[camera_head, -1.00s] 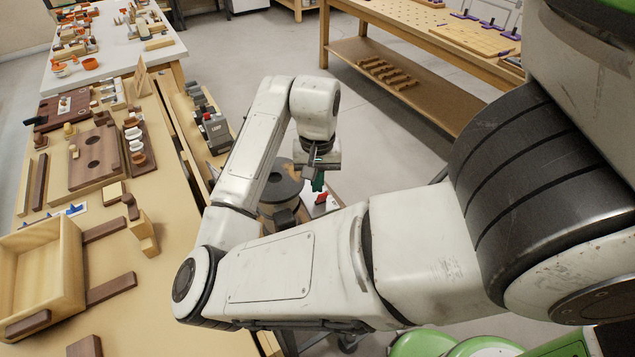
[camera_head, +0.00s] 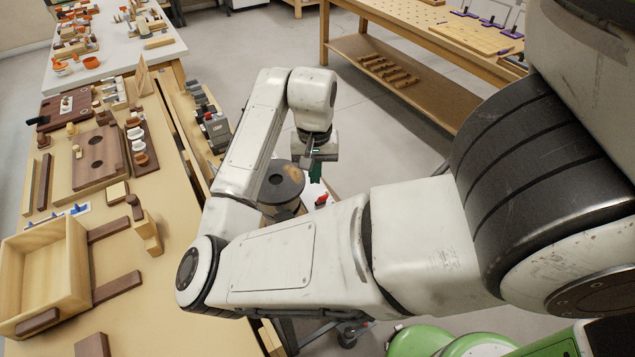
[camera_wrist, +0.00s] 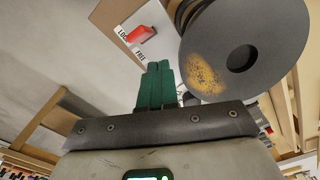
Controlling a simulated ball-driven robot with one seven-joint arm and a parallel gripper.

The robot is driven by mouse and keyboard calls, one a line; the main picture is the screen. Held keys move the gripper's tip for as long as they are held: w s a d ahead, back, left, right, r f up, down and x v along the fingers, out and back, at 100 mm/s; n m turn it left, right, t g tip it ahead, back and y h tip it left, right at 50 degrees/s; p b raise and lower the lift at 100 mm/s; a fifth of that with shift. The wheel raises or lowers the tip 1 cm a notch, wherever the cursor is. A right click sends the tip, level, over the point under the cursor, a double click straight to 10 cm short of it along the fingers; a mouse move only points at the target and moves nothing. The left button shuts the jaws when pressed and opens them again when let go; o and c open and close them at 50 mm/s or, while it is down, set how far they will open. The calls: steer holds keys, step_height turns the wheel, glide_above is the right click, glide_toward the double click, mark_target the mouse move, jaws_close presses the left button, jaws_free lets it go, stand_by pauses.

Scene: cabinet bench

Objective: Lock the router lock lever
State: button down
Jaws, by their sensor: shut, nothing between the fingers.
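The red lock lever (camera_wrist: 141,34) sits on a pale plate (camera_wrist: 160,15) with the labels LOCK and FREE beside it. It points across the plate, and I cannot tell for sure which label it is set to. The lever also shows small in the head view (camera_head: 321,200), just below my gripper (camera_head: 316,172). In the wrist view my gripper (camera_wrist: 157,66) has its green fingers together, with nothing between them. Their tips are close to the FREE label and appear apart from the lever.
A large dark grey disc (camera_wrist: 222,30) with a hole and an ochre patch stands close to the right of my fingers. It also shows in the head view (camera_head: 282,180). A wooden bench (camera_head: 140,290) with an open box lies left. Open floor is beyond.

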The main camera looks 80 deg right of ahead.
step_height(320, 180, up, 7)
steer(key=p, duration=0.4)
stand_by(0.4)
stand_by(0.5)
